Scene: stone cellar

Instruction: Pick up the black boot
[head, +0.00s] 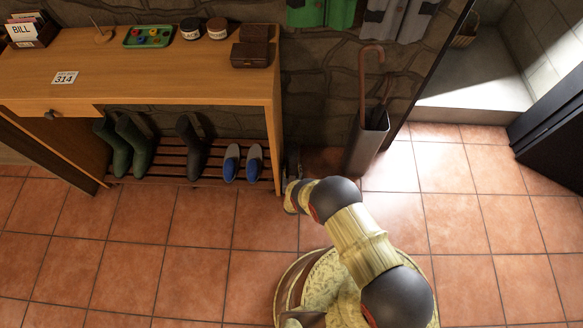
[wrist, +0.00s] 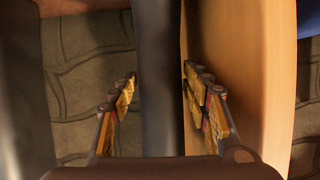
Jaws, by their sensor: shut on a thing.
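My gripper (wrist: 160,100) is shut on the black boot (wrist: 160,60), which shows in the wrist view as a dark upright strip between the two yellowish fingers. Its ends are out of that view. In the head view my gripper (head: 292,165) is low beside the right end of the wooden table, and my arm largely hides what it holds. Another dark boot (head: 192,160) stands on the slatted rack under the table.
The wooden table (head: 150,70) stands left of my gripper; its side panel (wrist: 228,60) is close beside the right finger. An umbrella stand (head: 367,145) stands to the right. Green boots (head: 133,150) and blue shoes (head: 242,165) are on the rack (head: 165,172). The tiled floor in front is clear.

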